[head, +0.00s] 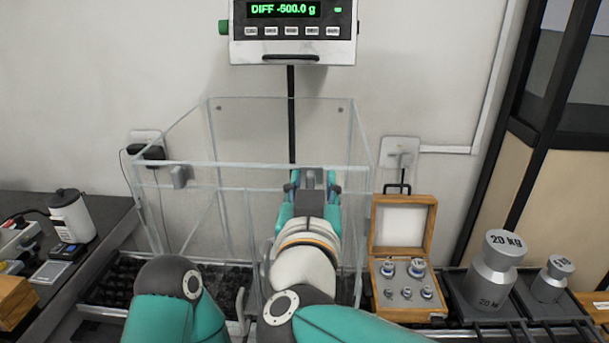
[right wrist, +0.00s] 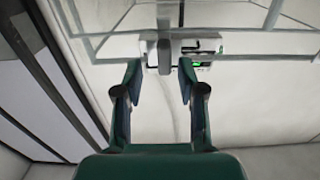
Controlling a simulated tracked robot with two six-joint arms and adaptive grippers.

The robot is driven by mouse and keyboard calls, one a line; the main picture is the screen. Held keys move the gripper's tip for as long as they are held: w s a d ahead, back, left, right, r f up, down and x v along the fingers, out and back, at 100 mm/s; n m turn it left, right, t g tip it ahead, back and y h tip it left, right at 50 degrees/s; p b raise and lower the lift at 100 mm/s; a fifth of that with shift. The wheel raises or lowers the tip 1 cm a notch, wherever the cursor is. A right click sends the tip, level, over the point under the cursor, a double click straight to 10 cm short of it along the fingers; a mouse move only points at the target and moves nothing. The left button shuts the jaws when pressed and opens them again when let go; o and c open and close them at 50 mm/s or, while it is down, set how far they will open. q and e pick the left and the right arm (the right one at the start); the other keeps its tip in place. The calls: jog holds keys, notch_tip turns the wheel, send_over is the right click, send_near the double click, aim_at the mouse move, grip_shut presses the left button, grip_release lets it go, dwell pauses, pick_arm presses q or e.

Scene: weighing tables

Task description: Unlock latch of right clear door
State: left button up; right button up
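The clear box (head: 190,135) stands upright on the table, with clear doors on its front. A grey latch (head: 180,177) sits near the top of the left door. My right gripper (head: 313,185) is at the top of the right door, fingers pointing at it and apart. In the right wrist view, the right gripper (right wrist: 159,75) is open, and a grey latch (right wrist: 164,57) shows between or just beyond its fingertips; I cannot tell whether they touch it. My right arm hides much of the right door. My left gripper is not in view, only part of the left arm.
A scale display (head: 290,30) reading "DIFF -500.0 g" is above the box. To the right are an open wooden weight case (head: 402,250), a large 20 kg weight (head: 492,275) and a smaller weight (head: 551,280). A white bottle (head: 73,215) stands at the left.

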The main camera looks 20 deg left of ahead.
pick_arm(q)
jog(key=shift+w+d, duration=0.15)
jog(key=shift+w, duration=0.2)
pick_arm(e)
jog(key=shift+w+a, duration=0.2)
jog(key=shift+w, duration=0.25)
jog(key=shift+s, duration=0.1)
jog(key=shift+a, duration=0.1)
jog(key=shift+c, duration=1.4)
grip_shut()
